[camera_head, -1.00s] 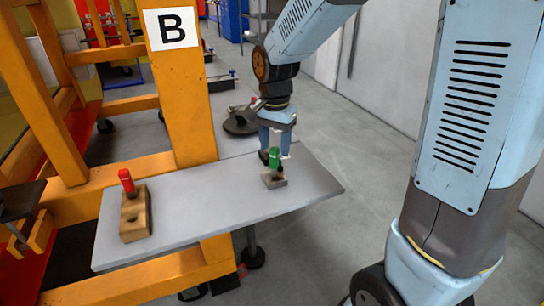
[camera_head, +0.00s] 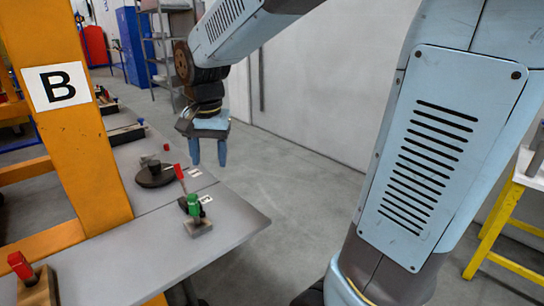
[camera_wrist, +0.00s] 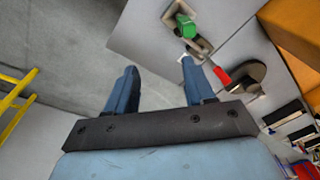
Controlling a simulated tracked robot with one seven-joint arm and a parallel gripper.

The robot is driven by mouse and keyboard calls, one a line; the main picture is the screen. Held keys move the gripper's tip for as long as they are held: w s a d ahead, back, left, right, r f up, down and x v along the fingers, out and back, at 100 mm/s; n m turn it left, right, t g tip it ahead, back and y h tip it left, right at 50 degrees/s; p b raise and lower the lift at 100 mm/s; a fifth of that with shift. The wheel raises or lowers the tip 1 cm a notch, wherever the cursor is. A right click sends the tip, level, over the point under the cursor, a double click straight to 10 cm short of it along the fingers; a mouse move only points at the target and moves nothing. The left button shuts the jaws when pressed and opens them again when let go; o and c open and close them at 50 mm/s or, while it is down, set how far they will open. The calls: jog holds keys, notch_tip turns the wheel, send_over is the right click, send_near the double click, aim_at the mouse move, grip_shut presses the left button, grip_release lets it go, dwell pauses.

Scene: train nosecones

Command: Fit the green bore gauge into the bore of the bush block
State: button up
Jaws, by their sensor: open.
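The green bore gauge (camera_head: 194,205) stands roughly upright at the small bush block (camera_head: 198,227) near the right end of the grey table. How deep it sits in the bore cannot be told. In the wrist view the green gauge (camera_wrist: 185,26) shows at the top, with the bush block (camera_wrist: 201,44) beside and under it. My gripper (camera_head: 209,164) is open and empty, above and apart from the gauge. Its two fingers (camera_wrist: 159,66) point forward with nothing between them in the wrist view.
A red-handled gauge (camera_head: 179,173) leans close behind the green one, near a dark round disc (camera_head: 155,175). Another red-handled gauge (camera_head: 20,264) stands on a wooden block (camera_head: 38,288) at the left. An orange post (camera_head: 80,150) rises beside the table (camera_head: 130,250).

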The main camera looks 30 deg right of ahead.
jog(key=s+d+r+n+t, duration=0.2)
jog(key=s+d, duration=0.3)
jog(key=s, duration=0.2)
jog(key=s+d+r+n+t, duration=0.1)
jog(key=s+d+n+t, duration=0.1)
jog(key=s+d, duration=0.3)
jog(key=shift+s+d+r+n, duration=0.15)
jog(key=shift+s+r+n, duration=0.2)
jog(key=shift+s+n, duration=0.45)
dwell(0.3)
